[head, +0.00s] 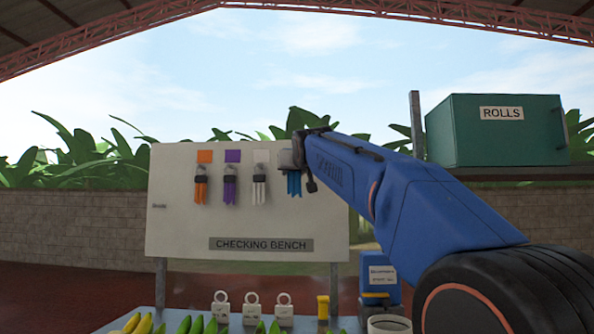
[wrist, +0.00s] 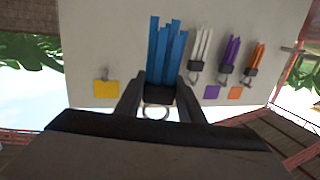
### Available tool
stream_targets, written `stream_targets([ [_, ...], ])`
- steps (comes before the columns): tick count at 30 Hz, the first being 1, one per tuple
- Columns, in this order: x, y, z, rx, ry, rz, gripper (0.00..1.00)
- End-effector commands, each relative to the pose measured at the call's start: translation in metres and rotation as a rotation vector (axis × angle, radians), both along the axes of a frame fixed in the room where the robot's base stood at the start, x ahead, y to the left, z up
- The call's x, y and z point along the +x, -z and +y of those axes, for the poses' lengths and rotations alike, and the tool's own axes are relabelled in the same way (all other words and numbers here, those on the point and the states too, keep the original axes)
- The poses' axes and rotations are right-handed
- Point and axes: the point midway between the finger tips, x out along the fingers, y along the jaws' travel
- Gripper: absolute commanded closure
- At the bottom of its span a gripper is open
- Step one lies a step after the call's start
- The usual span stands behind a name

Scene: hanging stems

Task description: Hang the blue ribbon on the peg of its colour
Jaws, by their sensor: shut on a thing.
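The blue ribbon (head: 294,184) is a bundle of blue strips with a black band, in front of the board's upper right part. My gripper (head: 298,152) is shut on its band. In the wrist view, which is upside down, the blue strips (wrist: 165,50) extend from between my fingers (wrist: 160,93), and a pale ring (wrist: 156,113) shows below the band. The blue peg and its colour square are hidden behind my gripper and the ribbon. I cannot tell whether the ring is around a peg.
The white board (head: 180,228) carries orange (head: 201,190), purple (head: 230,190) and white (head: 259,190) ribbons under matching squares. A yellow square (wrist: 106,89) with a peg and no ribbon is on the blue ribbon's other side. A green ROLLS box (head: 500,135) stands right.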

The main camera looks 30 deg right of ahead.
Motion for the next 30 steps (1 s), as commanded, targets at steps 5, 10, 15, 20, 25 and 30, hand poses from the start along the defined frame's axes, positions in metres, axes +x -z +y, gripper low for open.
stream_targets([
  [5,0.028,0.001,-0.002,0.022,0.001,0.051,0.89],
  [10,0.040,0.002,-0.002,0.032,0.000,0.077,0.89],
  [15,0.044,0.003,-0.004,0.034,0.001,0.082,0.89],
  [20,0.049,0.004,-0.008,0.033,0.002,0.082,0.89],
  [25,0.056,0.004,-0.012,0.034,0.001,0.081,0.89],
  [30,0.063,0.005,-0.017,0.034,0.001,0.081,0.89],
])
